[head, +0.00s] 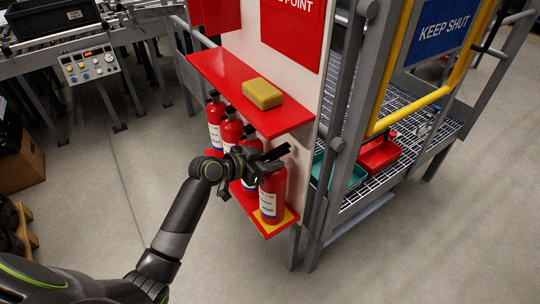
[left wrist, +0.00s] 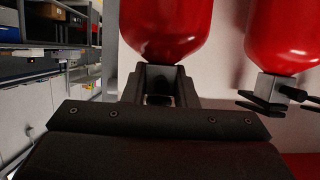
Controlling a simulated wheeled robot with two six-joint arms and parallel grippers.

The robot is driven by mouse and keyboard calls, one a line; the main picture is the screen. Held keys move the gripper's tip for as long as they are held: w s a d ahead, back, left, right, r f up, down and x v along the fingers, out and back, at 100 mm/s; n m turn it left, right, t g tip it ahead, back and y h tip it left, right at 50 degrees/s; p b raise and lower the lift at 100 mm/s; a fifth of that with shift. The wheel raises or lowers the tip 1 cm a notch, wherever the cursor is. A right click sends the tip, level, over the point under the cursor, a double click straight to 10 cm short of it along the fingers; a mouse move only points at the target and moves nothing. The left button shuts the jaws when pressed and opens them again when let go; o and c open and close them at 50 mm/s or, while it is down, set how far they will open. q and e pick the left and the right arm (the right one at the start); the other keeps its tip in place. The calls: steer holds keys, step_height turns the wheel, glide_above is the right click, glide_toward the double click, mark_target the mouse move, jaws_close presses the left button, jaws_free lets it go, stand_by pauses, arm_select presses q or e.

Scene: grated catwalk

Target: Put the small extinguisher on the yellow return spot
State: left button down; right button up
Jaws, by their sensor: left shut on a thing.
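The small extinguisher (head: 271,196) is red with a white label and is upright at the near right end of the lower red shelf. Its base is over the yellow return spot (head: 289,216), which shows around it; I cannot tell whether it touches. My left gripper (head: 268,160) is shut on its neck, just under the valve. In the left wrist view the picture is upside down: the red body (left wrist: 165,25) hangs above the jaws (left wrist: 160,85), which close around the neck. My right gripper is not in view.
More red extinguishers (head: 215,122) stand in a row on the same shelf, close beside the held one; one neighbour (left wrist: 287,38) shows in the left wrist view. An upper red shelf (head: 235,90) with a yellow block (head: 262,94) overhangs them. A grey gate frame (head: 340,130) stands right.

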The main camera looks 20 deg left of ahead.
arm_select(q)
steer(key=shift+r, duration=0.3)
steer(key=c, duration=1.4)
jaws_free()
steer(key=shift+f, duration=0.25)
steer(key=shift+o, duration=1.2)
steer(key=shift+s, duration=0.1)
steer(key=shift+a, duration=0.1)
steer(key=v, duration=1.2)
steer(key=shift+b, duration=0.35)
